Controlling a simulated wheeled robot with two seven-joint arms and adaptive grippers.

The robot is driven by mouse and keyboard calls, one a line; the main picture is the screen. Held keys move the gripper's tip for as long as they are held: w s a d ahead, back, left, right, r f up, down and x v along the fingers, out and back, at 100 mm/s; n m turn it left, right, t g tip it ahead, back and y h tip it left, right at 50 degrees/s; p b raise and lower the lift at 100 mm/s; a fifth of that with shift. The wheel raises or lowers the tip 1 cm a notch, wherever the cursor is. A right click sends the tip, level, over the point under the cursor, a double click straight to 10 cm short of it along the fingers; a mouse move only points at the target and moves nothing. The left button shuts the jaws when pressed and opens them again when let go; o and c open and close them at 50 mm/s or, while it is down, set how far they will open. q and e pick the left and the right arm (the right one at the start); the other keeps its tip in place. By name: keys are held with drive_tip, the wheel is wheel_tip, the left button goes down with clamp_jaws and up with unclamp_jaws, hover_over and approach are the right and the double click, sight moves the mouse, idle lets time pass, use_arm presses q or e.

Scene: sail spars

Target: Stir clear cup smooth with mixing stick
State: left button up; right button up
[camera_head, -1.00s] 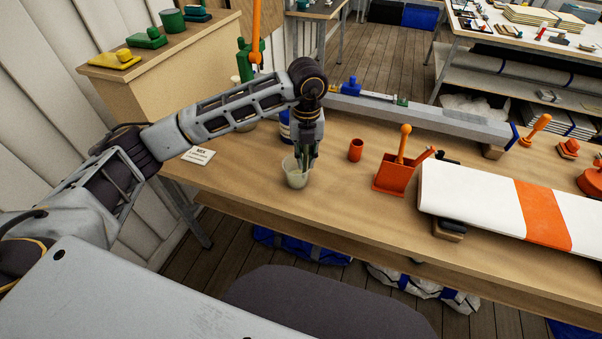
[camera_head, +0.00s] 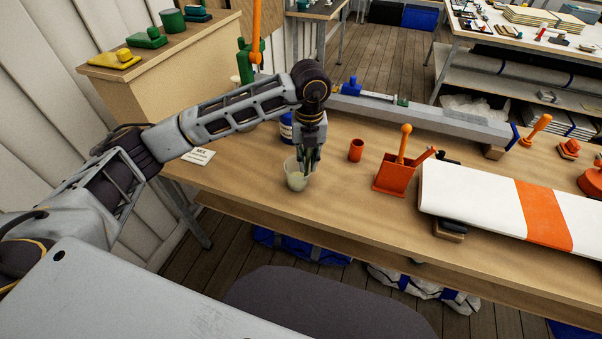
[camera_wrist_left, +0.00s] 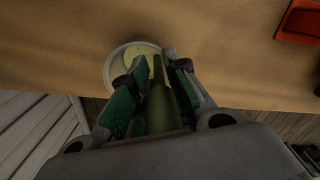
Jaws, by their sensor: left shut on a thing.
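The clear cup (camera_head: 296,180) stands upright on the wooden bench near its front edge, with pale yellowish contents. It also shows in the left wrist view (camera_wrist_left: 113,68), partly hidden by my fingers. My left gripper (camera_head: 310,163) points down at the cup's right rim. In the left wrist view my left gripper (camera_wrist_left: 152,72) is shut on the mixing stick (camera_wrist_left: 158,103), a greenish stick between the two green-padded fingers. Its tip reaches over the pale contents; how deep it goes I cannot tell. My right gripper is not in view.
An orange cup (camera_head: 356,150) and an orange square holder (camera_head: 395,179) with tools stand right of the cup. A blue-labelled container (camera_head: 286,128) stands behind it, and a label card (camera_head: 198,156) lies left. A white-and-orange panel (camera_head: 490,203) fills the bench's right.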

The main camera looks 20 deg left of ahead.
use_arm(q)
drive_tip(key=shift+d+f, duration=0.1)
drive_tip(key=shift+d, duration=0.1)
drive_tip(key=shift+w+d, duration=0.25)
drive_tip(key=shift+w, duration=0.15)
idle(0.3)
drive_tip(key=shift+w+a+b, duration=0.25)
drive_tip(key=shift+w+b, duration=0.1)
drive_tip(key=shift+w, duration=0.05)
